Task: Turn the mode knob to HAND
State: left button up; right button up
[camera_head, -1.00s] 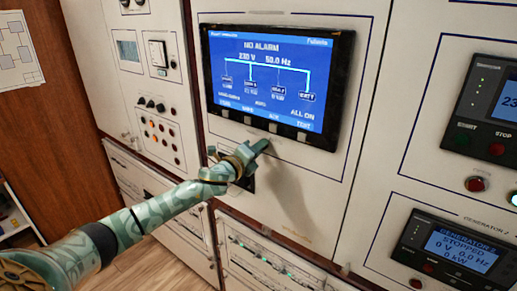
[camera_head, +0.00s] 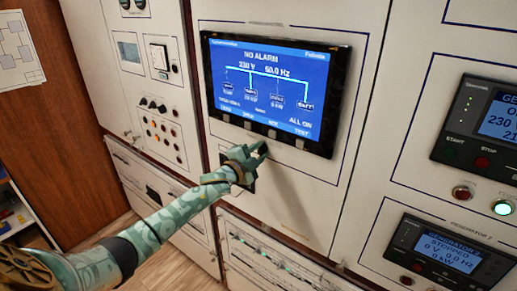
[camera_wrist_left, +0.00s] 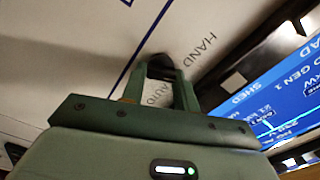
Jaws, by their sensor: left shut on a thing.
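My left gripper (camera_head: 256,152) is at the cabinet panel just below the blue display. In the left wrist view its two fingers (camera_wrist_left: 161,78) are shut on the dark mode knob (camera_wrist_left: 160,66), one on each side. The word HAND (camera_wrist_left: 200,52) is printed to the right of the knob. The word AUTO shows on the panel between the fingers, partly covered. The fingers hide much of the knob, so I cannot tell which way it points. In the head view the gripper hides the knob. My right gripper is not in view.
The display (camera_head: 268,90) reads NO ALARM and juts out just above my gripper. Generator controllers (camera_head: 490,122) stand at the right with buttons and lamps. Another cabinet with lamps (camera_head: 160,131) is at the left. Wood floor (camera_head: 175,270) shows below.

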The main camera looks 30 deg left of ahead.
pick_arm(q)
jog(key=shift+n+p, duration=0.6)
jog(key=shift+n, duration=0.5)
jog(key=shift+f, duration=0.1)
jog(key=o, duration=1)
jog(key=shift+c, duration=0.2)
jog(key=s+a+b, duration=0.1)
jog(key=s, duration=1.5)
jog(key=shift+s+a, duration=0.2)
